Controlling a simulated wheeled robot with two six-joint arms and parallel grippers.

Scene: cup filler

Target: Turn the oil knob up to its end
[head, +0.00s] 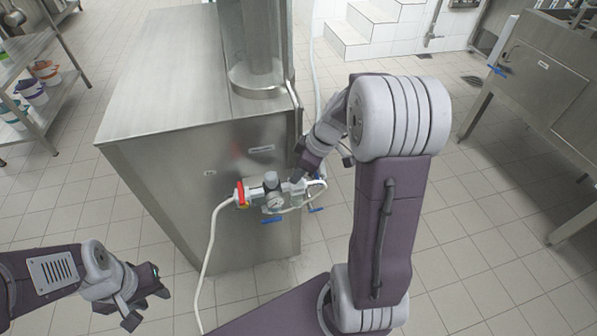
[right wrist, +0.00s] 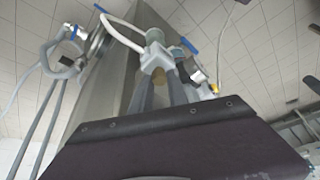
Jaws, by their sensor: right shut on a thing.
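The valve unit (head: 258,192) is fixed to the front of the steel cabinet. It carries a round gauge (head: 275,201), a grey top knob (head: 271,179), a red part at its left end (head: 240,193) and blue levers (head: 272,220). My right gripper (head: 299,180) reaches down to the right end of this unit. In the right wrist view its two dark fingers (right wrist: 162,78) are shut on a light grey knob-like part (right wrist: 155,54), which I take for the oil knob. In the head view my fingers and wrist mostly hide it. My left gripper (head: 148,304) is open and empty at the lower left.
The steel cabinet (head: 165,85) stands in the middle. A white hose (head: 208,255) hangs from the unit to the floor. A shelf with buckets (head: 45,72) is at the left, a steel table (head: 545,75) at the right. The tiled floor between is free.

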